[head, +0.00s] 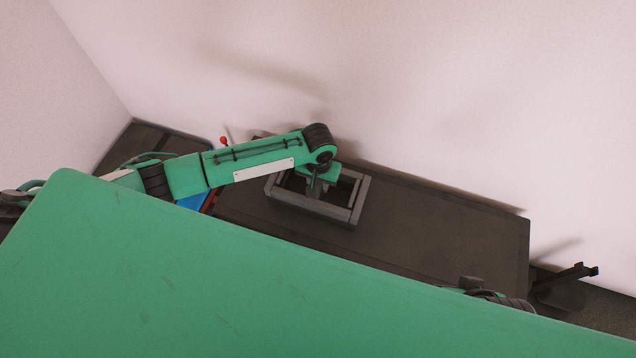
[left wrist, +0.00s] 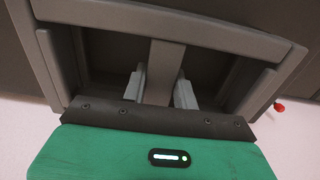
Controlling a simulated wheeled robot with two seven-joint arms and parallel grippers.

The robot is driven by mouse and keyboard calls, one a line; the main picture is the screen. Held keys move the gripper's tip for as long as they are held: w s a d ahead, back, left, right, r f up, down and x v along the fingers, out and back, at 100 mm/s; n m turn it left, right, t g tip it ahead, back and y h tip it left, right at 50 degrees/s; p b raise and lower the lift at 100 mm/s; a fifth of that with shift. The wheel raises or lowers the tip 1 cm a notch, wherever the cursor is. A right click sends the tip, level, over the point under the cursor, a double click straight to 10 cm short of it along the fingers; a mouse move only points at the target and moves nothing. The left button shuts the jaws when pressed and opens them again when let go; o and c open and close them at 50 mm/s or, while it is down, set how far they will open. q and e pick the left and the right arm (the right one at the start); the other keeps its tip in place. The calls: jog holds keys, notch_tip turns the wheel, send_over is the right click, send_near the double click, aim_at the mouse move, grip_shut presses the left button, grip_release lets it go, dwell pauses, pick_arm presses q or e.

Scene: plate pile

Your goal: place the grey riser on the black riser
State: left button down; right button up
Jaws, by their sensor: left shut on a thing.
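The grey riser (head: 358,203) is an open rectangular frame at the middle of the dark table in the head view. My left gripper (head: 316,190) reaches down into it from above. In the left wrist view my left gripper (left wrist: 158,92) has its two pale fingers on either side of a crossbar of the grey riser (left wrist: 166,62) and is shut on it. The black riser cannot be told apart from the dark surfaces. I cannot tell whether the grey riser touches what is under it.
The dark table (head: 450,232) is bare to the right of the riser. A blue object (head: 193,201) with a red edge lies to the left, partly behind my arm. A red knob (head: 223,140) stands near the wall. A black bracket-like thing (head: 575,274) stands at the far right.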

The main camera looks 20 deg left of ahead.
pick_arm(q)
jog(key=shift+f, duration=0.2)
jog(key=shift+f, duration=0.1)
jog(key=c, duration=1.1)
grip_release()
jog(key=shift+f, duration=0.1)
